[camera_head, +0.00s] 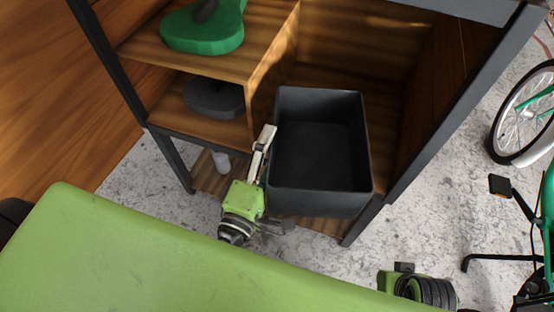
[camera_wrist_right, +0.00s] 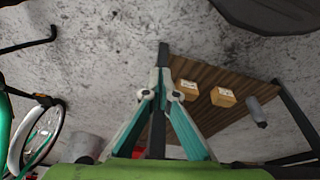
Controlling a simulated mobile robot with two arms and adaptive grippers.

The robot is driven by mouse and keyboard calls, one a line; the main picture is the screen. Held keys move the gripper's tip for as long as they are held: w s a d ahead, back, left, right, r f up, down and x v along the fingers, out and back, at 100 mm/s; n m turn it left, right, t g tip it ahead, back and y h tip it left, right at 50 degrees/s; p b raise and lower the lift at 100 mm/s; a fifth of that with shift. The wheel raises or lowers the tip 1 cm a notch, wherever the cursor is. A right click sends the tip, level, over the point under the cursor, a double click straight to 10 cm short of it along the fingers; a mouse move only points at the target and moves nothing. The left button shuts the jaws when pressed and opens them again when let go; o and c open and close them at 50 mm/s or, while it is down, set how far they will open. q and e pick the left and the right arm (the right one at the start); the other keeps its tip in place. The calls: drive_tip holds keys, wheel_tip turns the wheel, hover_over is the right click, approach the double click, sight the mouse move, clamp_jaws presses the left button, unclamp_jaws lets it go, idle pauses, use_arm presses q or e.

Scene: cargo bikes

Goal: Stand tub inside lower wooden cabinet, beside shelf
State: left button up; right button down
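The tub (camera_head: 320,205) is a dark grey open box, empty, in the middle of the head view. It is at the mouth of the wooden cabinet (camera_head: 375,60), right of the shelf unit (camera_head: 250,66), with its near end toward the front. I cannot tell whether its base touches the cabinet floor. My left gripper (camera_head: 266,140) is at the tub's left wall and appears shut on it; the inner finger is hard to make out. My right gripper (camera_wrist_right: 160,85) is empty with its fingertips together; its arm shows at the bottom right of the head view.
A green case (camera_head: 205,30) and a dark item (camera_head: 214,98) lie on the shelves. A bottle (camera_head: 221,161) stands below. Dark metal posts (camera_head: 445,120) frame the cabinet. A bike wheel (camera_head: 525,115) and stand are at right. Small boxes (camera_wrist_right: 222,97) show in the right wrist view.

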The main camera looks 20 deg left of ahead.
sight(277, 158)
use_arm(q)
drive_tip(key=w+f, duration=0.1)
drive_tip(key=w+f+b, duration=0.1)
drive_tip(key=f, duration=0.1)
drive_tip(key=shift+w+d, duration=0.25)
drive_tip(key=shift+d, duration=0.15)
wheel_tip(277, 158, down, 3)
drive_tip(key=shift+w+f+b, duration=0.1)
drive_tip(key=shift+b, duration=1.05)
use_arm(e)
drive_tip(key=v, duration=0.3)
drive_tip(key=shift+s+d+r, duration=0.1)
drive_tip(key=shift+s+r, duration=0.15)
drive_tip(key=shift+r, duration=0.05)
drive_tip(key=shift+w, duration=0.15)
use_arm(q)
drive_tip(key=o, duration=1.4)
drive_tip(key=shift+f, duration=0.15)
use_arm(e)
drive_tip(key=shift+w+t, duration=0.1)
drive_tip(key=shift+t, duration=0.2)
drive_tip(key=shift+r, duration=0.1)
